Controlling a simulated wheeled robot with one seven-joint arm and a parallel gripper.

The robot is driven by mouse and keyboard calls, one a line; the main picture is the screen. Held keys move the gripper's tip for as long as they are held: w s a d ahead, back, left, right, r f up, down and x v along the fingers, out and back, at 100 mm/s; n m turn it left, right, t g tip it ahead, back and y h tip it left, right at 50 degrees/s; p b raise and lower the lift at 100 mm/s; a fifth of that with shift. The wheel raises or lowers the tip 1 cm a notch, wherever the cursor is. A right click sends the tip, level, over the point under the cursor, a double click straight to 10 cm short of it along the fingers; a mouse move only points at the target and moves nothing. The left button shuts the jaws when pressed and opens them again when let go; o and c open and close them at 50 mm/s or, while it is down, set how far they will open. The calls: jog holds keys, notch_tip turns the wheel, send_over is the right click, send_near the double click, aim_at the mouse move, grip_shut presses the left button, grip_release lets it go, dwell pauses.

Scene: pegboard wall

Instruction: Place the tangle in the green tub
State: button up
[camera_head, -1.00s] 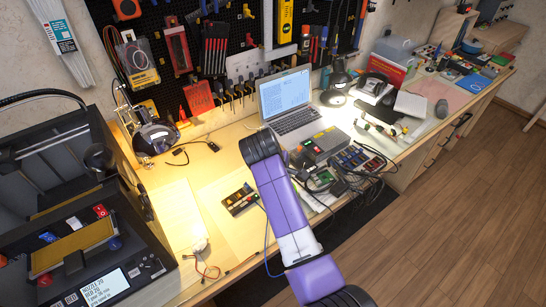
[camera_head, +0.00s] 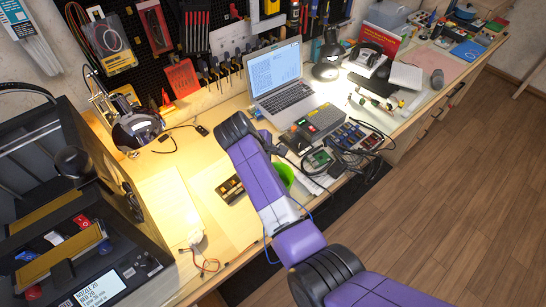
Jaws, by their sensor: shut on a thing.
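The green tub (camera_head: 285,174) shows only in part, on the bench behind my purple arm, which covers its left side. My arm reaches from the lower right to a black joint above the bench. My gripper is not visible; the arm hides whatever lies beyond that joint. Thin blue wire (camera_head: 309,207) shows on both sides of the arm; I cannot tell what it belongs to. Dark cables lie bunched on the bench right of the tub. I cannot tell which wires are the tangle, or see anything held.
An open laptop (camera_head: 278,80) and a grey-green device (camera_head: 318,123) stand behind the tub. A circuit board (camera_head: 321,158) lies right of it. A 3D printer (camera_head: 70,220) fills the lower left. A black desk lamp (camera_head: 328,60) stands by the laptop.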

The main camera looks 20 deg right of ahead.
notch_tip(320, 180, down, 6)
jog(key=b, duration=0.5)
jog(key=shift+r, duration=0.15)
jog(key=o, duration=1.4)
jog(key=shift+c, duration=0.2)
notch_tip(320, 180, up, 7)
jog(key=p, duration=0.6)
